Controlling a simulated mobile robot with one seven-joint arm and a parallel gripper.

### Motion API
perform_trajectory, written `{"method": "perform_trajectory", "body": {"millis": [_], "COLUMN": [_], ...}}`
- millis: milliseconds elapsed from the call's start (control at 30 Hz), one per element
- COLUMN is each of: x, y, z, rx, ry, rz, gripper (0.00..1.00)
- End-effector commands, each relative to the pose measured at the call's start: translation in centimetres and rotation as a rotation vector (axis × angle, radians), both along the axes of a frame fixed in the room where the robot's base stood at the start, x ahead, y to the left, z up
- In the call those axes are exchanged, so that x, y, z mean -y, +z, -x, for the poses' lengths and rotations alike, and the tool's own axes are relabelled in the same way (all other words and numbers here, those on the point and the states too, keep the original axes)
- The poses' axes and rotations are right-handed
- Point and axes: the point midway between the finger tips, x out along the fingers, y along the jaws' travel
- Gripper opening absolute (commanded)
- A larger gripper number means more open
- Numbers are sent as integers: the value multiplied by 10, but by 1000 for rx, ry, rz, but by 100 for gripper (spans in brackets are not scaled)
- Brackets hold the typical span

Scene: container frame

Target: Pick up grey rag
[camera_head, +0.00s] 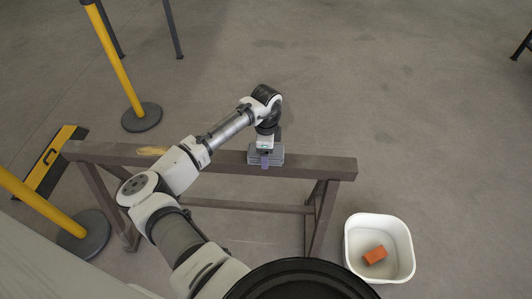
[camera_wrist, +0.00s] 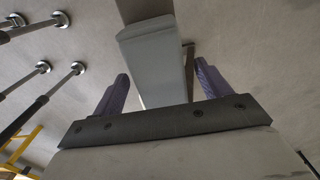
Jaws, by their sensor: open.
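The grey rag (camera_head: 278,158) looks like a folded, block-like bundle on top of the brown wooden beam (camera_head: 325,167), right of its middle. My gripper (camera_head: 265,162) is over the rag, pointing down, and partly hides it in the head view. In the wrist view the rag (camera_wrist: 152,65) shows between the two purple fingers of my gripper (camera_wrist: 162,72). The fingers are apart, with a gap seen beside the rag on the right. I cannot tell how far down the fingers reach alongside it.
A yellowish item (camera_head: 151,151) lies on the beam to the left. A white tub (camera_head: 404,244) with an orange block (camera_head: 375,254) stands on the floor at right. Yellow posts (camera_head: 118,60) with round bases stand at left.

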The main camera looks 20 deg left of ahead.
Motion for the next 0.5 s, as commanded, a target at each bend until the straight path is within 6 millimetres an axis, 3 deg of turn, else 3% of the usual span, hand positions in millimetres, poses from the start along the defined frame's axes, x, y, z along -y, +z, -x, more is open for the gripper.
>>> {"method": "perform_trajectory", "body": {"millis": [133, 500], "x": [0, 0], "y": [0, 0], "z": [0, 0], "rx": [0, 0], "ry": [0, 0], "rz": [0, 0], "gripper": [76, 28]}}
